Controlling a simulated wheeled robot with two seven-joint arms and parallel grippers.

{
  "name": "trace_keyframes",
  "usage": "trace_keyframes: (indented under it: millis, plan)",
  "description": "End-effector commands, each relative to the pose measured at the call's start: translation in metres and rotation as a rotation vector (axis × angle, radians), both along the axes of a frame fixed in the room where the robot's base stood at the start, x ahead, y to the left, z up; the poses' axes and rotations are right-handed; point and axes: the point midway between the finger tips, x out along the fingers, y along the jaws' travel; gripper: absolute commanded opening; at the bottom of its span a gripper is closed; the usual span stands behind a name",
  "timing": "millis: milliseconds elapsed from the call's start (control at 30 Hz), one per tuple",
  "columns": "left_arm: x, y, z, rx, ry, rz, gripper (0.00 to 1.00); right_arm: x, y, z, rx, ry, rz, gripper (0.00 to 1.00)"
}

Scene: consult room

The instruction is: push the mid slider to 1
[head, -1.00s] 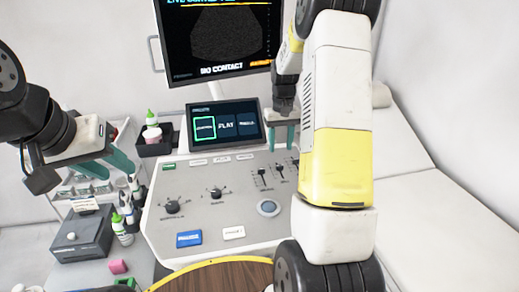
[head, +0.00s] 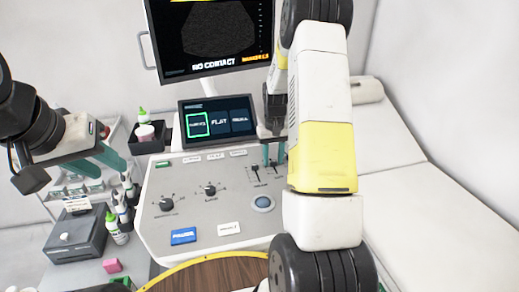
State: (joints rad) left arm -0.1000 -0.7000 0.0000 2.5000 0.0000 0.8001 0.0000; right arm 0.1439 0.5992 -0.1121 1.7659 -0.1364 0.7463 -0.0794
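The grey control panel (head: 222,190) has a row of short vertical sliders at its right. The left slider (head: 256,172) shows a dark knob. The mid slider (head: 275,169) is partly covered by my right gripper, so its setting cannot be read. Any slider farther right is hidden behind my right arm. My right gripper (head: 275,160) points down at the top of the sliders with its teal fingers apart and nothing between them; contact cannot be told. My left gripper (head: 112,170) is open and empty over the side trolley, away from the panel.
A small touchscreen (head: 217,122) stands behind the panel, below a large monitor (head: 210,40). Knobs, a blue button (head: 183,236) and a round button (head: 262,203) lie left of and below the sliders. A white couch (head: 430,215) is at right.

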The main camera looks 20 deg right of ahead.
Motion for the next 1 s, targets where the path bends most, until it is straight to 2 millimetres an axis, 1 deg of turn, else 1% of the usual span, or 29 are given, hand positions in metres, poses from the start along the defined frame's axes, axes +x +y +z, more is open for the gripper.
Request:
trace_keyframes:
  millis: [33, 67, 100, 167, 1000]
  plan:
    - [0.0000, 0.0000, 0.0000, 0.000, 0.000, 0.000, 0.36, 0.0000, 0.0000, 0.0001, 0.000, 0.000, 0.000, 0.26]
    - [0.0000, 0.0000, 0.0000, 0.000, 0.000, 0.000, 0.36, 0.0000, 0.0000, 0.0002, 0.000, 0.000, 0.000, 0.20]
    - [0.0000, 0.0000, 0.0000, 0.000, 0.000, 0.000, 0.36, 0.0000, 0.0000, 0.0002, 0.000, 0.000, 0.000, 0.12]
    - [0.0000, 0.0000, 0.0000, 0.000, 0.000, 0.000, 0.36, 0.0000, 0.0000, 0.0002, 0.000, 0.000, 0.000, 0.00]
    - [0.0000, 0.0000, 0.0000, 0.000, 0.000, 0.000, 0.36, 0.0002, 0.0000, 0.0007, 0.000, -0.001, 0.000, 0.00]
